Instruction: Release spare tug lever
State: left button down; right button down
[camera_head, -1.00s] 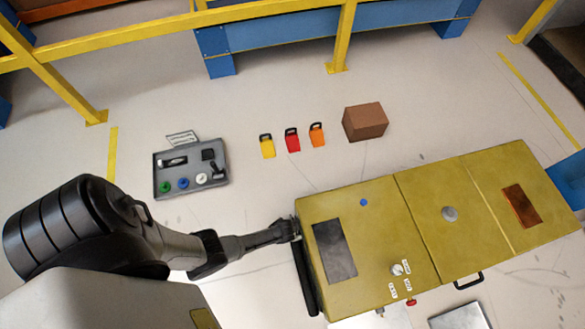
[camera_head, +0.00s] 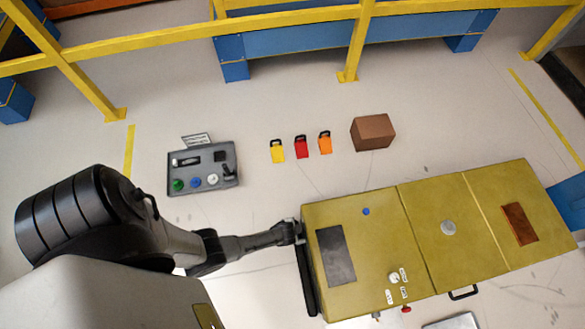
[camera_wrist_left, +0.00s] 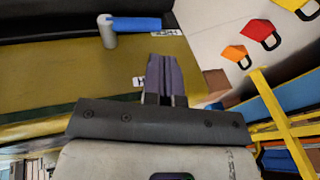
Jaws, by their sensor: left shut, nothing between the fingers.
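A lever with a blue handle (camera_wrist_left: 135,24) on a grey post (camera_wrist_left: 107,32) stands on a yellow-green panel (camera_wrist_left: 60,75) in the left wrist view. White labels with dark marks lie beside the handle's end and near the fingers. My left gripper (camera_wrist_left: 164,75) is shut and empty, with its fingers over the panel's edge, below and right of the lever and apart from it in the picture. In the head view my left gripper (camera_head: 297,232) is at the left end of the yellow machine (camera_head: 385,235); the lever cannot be made out there. My right gripper is out of view.
A grey tray of knobs (camera_head: 203,168), a yellow tag (camera_head: 277,152), a red tag (camera_head: 301,148), an orange tag (camera_head: 325,144) and a brown box (camera_head: 372,132) lie on the floor. Yellow rails (camera_head: 180,40) cross the back. Floor between tray and machine is clear.

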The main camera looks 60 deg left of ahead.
pick_arm(q)
jog(key=a+p+v, duration=0.1)
jog(key=p+v, duration=0.3)
jog(key=v, duration=0.3)
jog(key=shift+w+a+r+p, duration=0.25)
jog(key=shift+w+r+p, duration=0.05)
jog(key=shift+r, duration=0.1)
